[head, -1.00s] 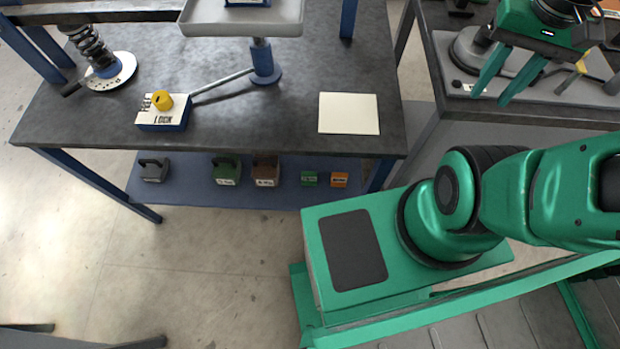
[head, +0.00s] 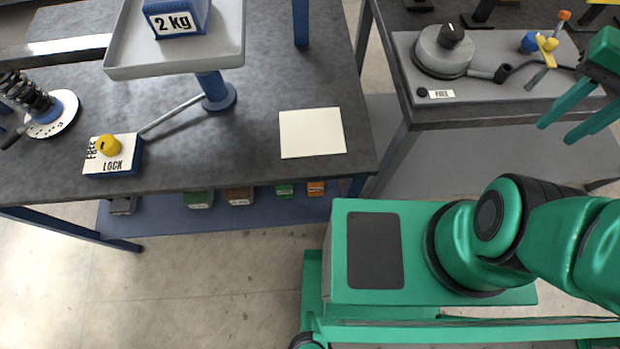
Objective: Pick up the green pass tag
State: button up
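A small green block (head: 284,191) with a white label sits on the blue lower shelf under the workbench, just left of a similar orange block (head: 316,188). It looks like the green pass tag, but its label is too small to read. The bench top's front edge hides part of it. My gripper (head: 556,133) is at the right side of the view, in front of the side table. Its two green fingers are apart with nothing between them. It is far to the right of the green block and higher in the picture.
Green and brown weights share the shelf (head: 160,215). Floor before the bench is clear.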

aim_at(284, 192)
jog(key=z, duration=0.5)
jog(key=k, duration=2.3)
jog(key=u, duration=0.8)
jog(key=i, duration=1)
jog(key=z, duration=0.05)
